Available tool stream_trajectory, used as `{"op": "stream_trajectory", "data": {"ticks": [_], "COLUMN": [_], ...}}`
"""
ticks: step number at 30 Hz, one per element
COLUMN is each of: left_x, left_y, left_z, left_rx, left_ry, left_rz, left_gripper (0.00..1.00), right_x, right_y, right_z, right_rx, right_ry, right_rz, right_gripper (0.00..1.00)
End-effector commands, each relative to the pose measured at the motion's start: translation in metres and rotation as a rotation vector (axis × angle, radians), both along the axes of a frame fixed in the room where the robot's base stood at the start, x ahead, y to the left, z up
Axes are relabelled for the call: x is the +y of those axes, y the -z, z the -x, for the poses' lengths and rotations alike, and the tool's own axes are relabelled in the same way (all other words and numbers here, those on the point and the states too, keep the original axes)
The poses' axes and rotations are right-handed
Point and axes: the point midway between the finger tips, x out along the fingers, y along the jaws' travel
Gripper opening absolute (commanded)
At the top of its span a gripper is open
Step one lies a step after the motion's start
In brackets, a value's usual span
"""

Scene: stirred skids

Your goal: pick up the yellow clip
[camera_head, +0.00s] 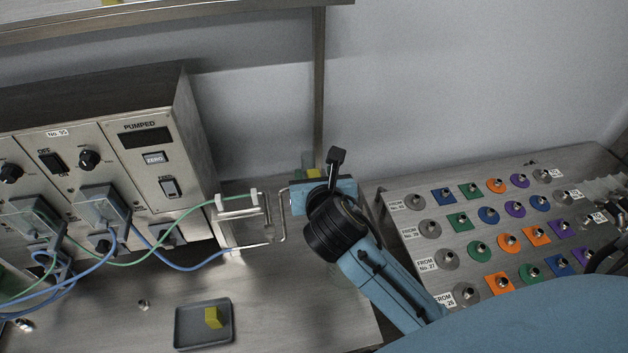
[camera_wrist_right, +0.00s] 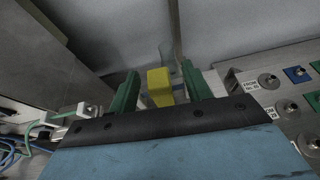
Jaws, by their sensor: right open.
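A yellow piece (camera_wrist_right: 160,87), which looks like the yellow clip, stands between the two green fingers of my right gripper (camera_wrist_right: 160,72) in the right wrist view. There is a gap on each side of it, and the gripper is open. In the head view the piece (camera_head: 313,173) is a small yellow patch, mostly hidden behind my right gripper (camera_head: 307,168). Another yellow piece (camera_head: 212,317) lies in a small dark tray (camera_head: 188,338) at the front of the bench. My left gripper is not in view.
A metal instrument box (camera_head: 185,110) with knobs and green and blue cables stands to the left. A bent metal rack (camera_head: 281,225) is just left of my right gripper. A sloping panel (camera_head: 400,190) with coloured connectors is to the right. A post (camera_head: 319,80) rises behind.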

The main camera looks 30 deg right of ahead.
Motion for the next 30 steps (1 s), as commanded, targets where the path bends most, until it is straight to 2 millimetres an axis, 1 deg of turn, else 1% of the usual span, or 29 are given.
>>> {"op": "stream_trajectory", "data": {"ticks": [1, 3, 6, 14, 17, 25, 26, 30], "left_x": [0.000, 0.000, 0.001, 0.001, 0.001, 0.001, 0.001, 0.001], "left_y": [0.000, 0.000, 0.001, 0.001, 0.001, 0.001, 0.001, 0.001], "left_z": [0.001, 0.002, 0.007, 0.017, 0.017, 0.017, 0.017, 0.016], "left_rx": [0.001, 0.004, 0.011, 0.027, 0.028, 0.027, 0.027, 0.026], "left_ry": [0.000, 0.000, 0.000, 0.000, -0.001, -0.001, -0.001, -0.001], "left_rz": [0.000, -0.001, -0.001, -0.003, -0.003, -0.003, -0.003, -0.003], "left_gripper": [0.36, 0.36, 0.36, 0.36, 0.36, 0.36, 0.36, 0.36], "right_x": [0.000, -0.003, -0.005, -0.006, -0.006, -0.006, -0.006, -0.006], "right_y": [0.004, 0.008, 0.011, 0.012, 0.012, 0.012, 0.012, 0.012], "right_z": [-0.007, -0.016, -0.024, -0.026, -0.026, -0.026, -0.026, -0.026], "right_rx": [0.001, 0.000, 0.001, -0.001, -0.001, 0.000, 0.000, 0.000], "right_ry": [0.000, 0.001, -0.001, -0.001, -0.001, -0.001, -0.001, -0.001], "right_rz": [-0.001, -0.001, -0.002, -0.002, -0.002, 0.000, -0.001, 0.000], "right_gripper": [0.49, 0.49, 0.49, 0.49, 0.39, 0.03, 0.02, 0.02]}}
